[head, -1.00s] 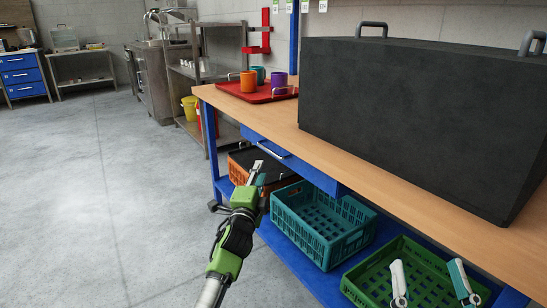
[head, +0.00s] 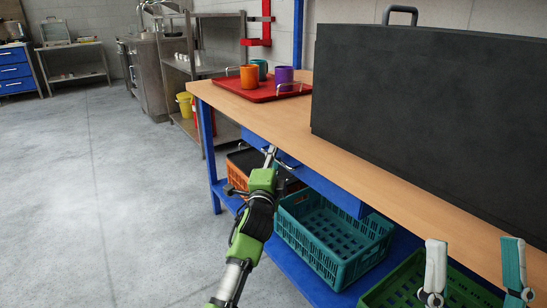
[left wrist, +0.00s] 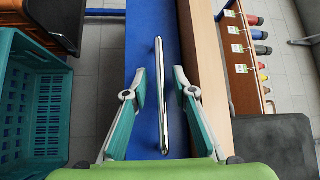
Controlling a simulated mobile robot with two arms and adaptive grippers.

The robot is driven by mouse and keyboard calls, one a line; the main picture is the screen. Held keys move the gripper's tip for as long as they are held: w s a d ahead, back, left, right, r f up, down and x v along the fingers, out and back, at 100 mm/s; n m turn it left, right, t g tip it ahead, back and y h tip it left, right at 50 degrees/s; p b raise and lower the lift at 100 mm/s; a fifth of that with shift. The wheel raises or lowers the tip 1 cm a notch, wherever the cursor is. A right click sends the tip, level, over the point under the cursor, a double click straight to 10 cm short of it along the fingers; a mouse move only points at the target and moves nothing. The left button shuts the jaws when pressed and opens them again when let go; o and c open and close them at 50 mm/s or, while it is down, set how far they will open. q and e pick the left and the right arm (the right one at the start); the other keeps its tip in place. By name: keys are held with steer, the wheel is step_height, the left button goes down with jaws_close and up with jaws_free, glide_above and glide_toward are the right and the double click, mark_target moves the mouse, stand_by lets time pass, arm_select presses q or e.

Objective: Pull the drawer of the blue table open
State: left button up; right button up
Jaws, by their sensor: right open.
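The blue table (head: 215,170) has a wooden top and a blue drawer (head: 330,188) under its front edge. The drawer front looks flush, with no visible gap. Its silver bar handle shows in the left wrist view (left wrist: 162,100) and partly in the head view (head: 287,164). My left gripper (head: 270,155) is at the drawer front. In the left wrist view its teal-padded fingers (left wrist: 160,82) are open, one on each side of the handle, with gaps visible. My right gripper (head: 476,265) is open and empty at the lower right, in front of the table.
A red tray (head: 270,93) with several mugs and a large dark box (head: 420,105) stand on the tabletop. An orange crate (head: 238,172), a teal crate (head: 335,245) and a green crate (head: 395,290) sit on the lower shelf. The floor to the left is clear.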

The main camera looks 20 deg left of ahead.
arm_select(q)
steer(key=shift+c, duration=0.4)
jaws_close()
